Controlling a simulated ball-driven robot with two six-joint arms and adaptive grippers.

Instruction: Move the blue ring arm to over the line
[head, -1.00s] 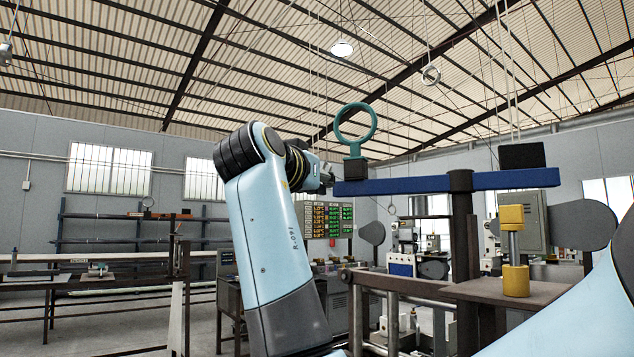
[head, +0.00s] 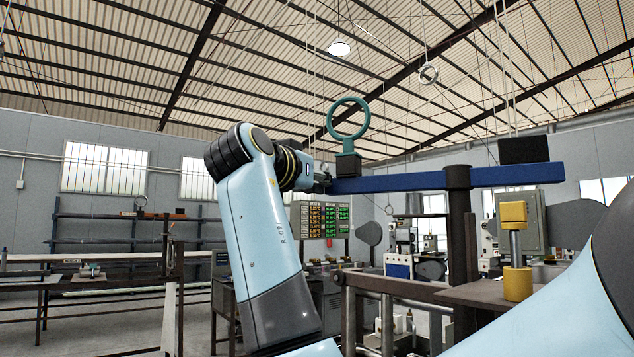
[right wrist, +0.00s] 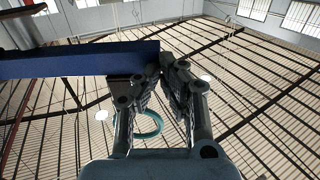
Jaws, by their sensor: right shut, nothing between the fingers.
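The blue ring arm (head: 405,183) is a long horizontal blue beam on a dark post (head: 459,230). A teal ring (head: 348,118) stands upright on a dark block at its left end. In the right wrist view the beam (right wrist: 70,62) comes in from the left, and part of the ring (right wrist: 152,127) shows behind the fingers. My right gripper (head: 323,180) is at the beam's left end, below the ring; its fingers (right wrist: 154,76) are shut with nothing held. They appear close against the beam's end; contact is hard to tell. My left gripper is not in view. I cannot make out a line.
A black block (head: 524,150) sits on the beam's right part. A yellow-ended cylinder (head: 516,250) stands on a brown table (head: 470,293) below. A display board (head: 325,218) with coloured figures is behind my arm. Benches and shelves (head: 130,228) stand at the left.

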